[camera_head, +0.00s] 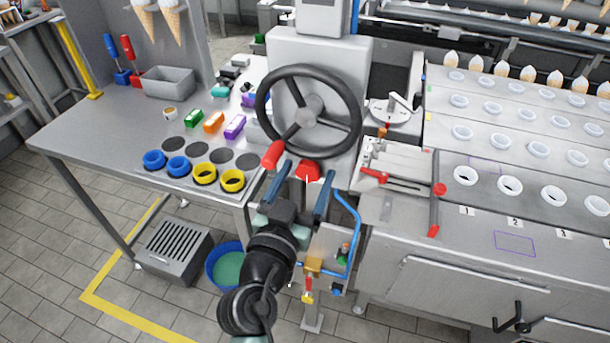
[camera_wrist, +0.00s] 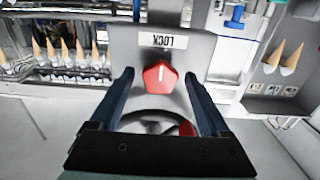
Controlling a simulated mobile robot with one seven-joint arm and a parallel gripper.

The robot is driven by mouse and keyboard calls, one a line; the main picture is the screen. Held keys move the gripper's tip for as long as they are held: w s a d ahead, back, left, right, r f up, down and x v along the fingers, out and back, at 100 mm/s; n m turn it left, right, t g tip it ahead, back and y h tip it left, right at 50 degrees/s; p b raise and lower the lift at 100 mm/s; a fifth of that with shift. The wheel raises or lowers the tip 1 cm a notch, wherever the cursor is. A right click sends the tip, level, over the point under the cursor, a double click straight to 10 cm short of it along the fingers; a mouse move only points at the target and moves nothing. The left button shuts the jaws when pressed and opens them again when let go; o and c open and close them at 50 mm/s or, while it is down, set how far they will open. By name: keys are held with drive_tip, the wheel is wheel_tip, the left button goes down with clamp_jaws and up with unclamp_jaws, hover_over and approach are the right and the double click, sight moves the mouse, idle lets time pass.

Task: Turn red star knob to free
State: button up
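The red star knob (camera_head: 308,170) is on the front of the grey machine, just below the black handwheel (camera_head: 309,112). In the wrist view the red knob (camera_wrist: 160,77) faces me, with a white line mark pointing along the picture's vertical. A plate reading LOCK (camera_wrist: 163,41) appears upside down beyond it. My gripper (camera_head: 302,188) is open, its two blue fingers apart, in front of the knob. In the wrist view my gripper (camera_wrist: 160,82) has a finger on each side of the knob, with gaps between; I cannot tell the depth left to it.
The handwheel's red handle (camera_head: 272,154) hangs close to my left finger. A blue tube frame (camera_head: 352,225) and small valves stand right of my arm. A red-handled lever (camera_head: 435,205) is further right. Yellow and blue rings (camera_head: 204,173) lie on the left table.

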clamp_jaws()
drive_tip(key=shift+n, duration=0.4)
drive_tip(key=n, duration=0.8)
drive_tip(key=shift+n, duration=0.3)
drive_tip(key=n+p, duration=0.1)
drive_tip(key=n, duration=0.3)
drive_tip(key=shift+p, duration=0.4)
drive_tip(key=shift+n+p, duration=0.7)
drive_tip(key=shift+n, duration=1.5)
